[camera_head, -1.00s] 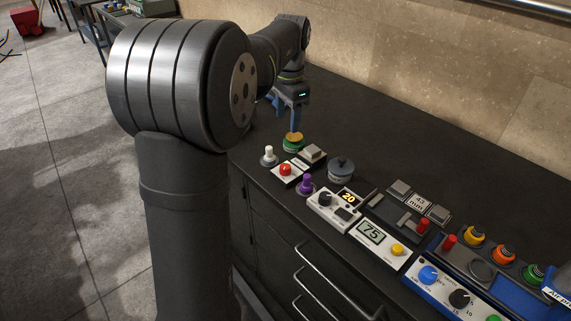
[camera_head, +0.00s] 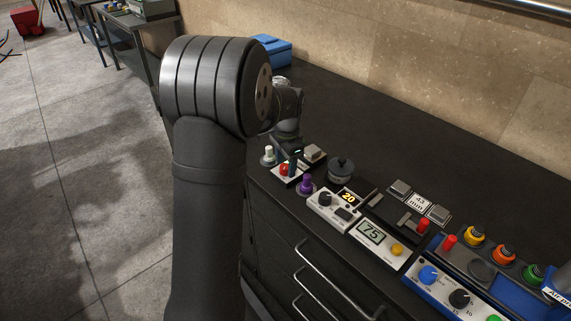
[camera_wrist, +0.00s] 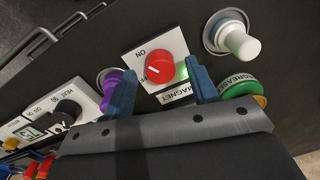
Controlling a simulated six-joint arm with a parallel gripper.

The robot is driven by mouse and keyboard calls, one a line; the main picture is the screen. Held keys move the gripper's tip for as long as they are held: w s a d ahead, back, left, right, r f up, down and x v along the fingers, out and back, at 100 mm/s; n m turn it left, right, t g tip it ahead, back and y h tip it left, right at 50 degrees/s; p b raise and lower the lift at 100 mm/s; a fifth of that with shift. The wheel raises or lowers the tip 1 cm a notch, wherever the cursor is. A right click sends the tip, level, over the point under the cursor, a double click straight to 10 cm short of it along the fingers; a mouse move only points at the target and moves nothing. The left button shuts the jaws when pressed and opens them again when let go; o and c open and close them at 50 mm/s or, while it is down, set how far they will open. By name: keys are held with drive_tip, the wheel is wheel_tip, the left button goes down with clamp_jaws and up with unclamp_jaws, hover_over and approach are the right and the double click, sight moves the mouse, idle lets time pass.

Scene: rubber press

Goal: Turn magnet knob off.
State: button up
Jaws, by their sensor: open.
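The red magnet knob (camera_wrist: 159,68) sits on a white panel (camera_wrist: 139,54) marked MAGNET, with ON and OFF labels. Its white pointer line faces roughly left in the wrist view; I cannot tell exactly which label it meets. A green glow shows beside the knob. My gripper (camera_wrist: 163,76) is open, with one blue finger on each side of the knob, and no clear contact shows. In the head view the knob (camera_head: 284,169) is partly covered by my gripper (camera_head: 289,160).
A white knob (camera_wrist: 238,40), a purple knob (camera_wrist: 110,84) and a green and yellow button (camera_wrist: 241,91) stand close around the panel. Other control boxes, such as one with a 75 display (camera_head: 371,233), line the bench.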

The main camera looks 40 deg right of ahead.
drive_tip(key=shift+f, duration=0.4)
drive_tip(key=c, duration=1)
drive_tip(key=shift+o, duration=0.2)
